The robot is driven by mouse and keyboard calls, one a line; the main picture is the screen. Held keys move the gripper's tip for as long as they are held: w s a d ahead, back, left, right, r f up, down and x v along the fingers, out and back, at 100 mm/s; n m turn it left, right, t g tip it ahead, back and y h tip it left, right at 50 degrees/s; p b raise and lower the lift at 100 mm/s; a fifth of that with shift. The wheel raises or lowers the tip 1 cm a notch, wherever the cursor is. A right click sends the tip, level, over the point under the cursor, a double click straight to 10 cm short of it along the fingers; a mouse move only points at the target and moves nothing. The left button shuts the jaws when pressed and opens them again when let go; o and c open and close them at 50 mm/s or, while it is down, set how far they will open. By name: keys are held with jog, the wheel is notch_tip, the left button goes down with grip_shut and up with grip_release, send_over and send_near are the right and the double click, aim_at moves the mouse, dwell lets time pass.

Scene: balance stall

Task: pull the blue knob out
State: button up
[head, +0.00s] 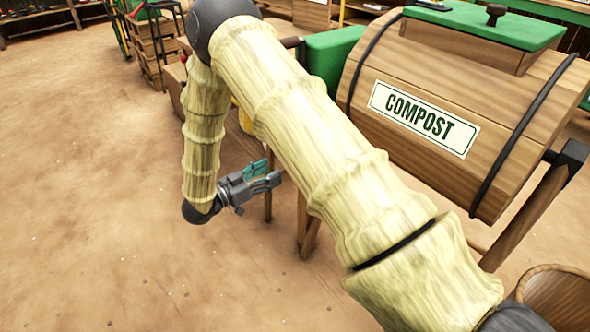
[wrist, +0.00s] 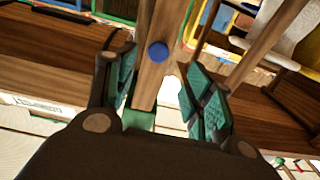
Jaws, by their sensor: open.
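A round blue knob (wrist: 158,52) shows in the wrist view, on the face of a wooden post (wrist: 152,85). My gripper (wrist: 160,92) is open and empty, with its teal finger pads spread to either side below the knob in the picture. The knob lies between the lines of the two fingers, beyond their tips; the exact distance cannot be told. In the head view my gripper (head: 276,173) is beside the wooden stand legs, left of the compost barrel. The knob is not visible in the head view.
A wooden compost barrel (head: 440,80) with a green lid (head: 490,22) stands at the right in the head view. A wooden tub (head: 560,297) is at the lower right. Crates (head: 155,50) stand at the back left. The dirt floor (head: 80,200) at left is clear.

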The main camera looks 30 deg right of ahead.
jog(key=d+b, duration=0.1)
jog(key=d, duration=0.2)
jog(key=d+b, duration=0.1)
jog(key=d, duration=0.3)
jog(key=d+b, duration=0.1)
jog(key=d, duration=0.2)
jog(key=shift+w+d, duration=0.35)
jog(key=shift+w, duration=0.05)
jog(key=shift+c, duration=0.4)
grip_shut()
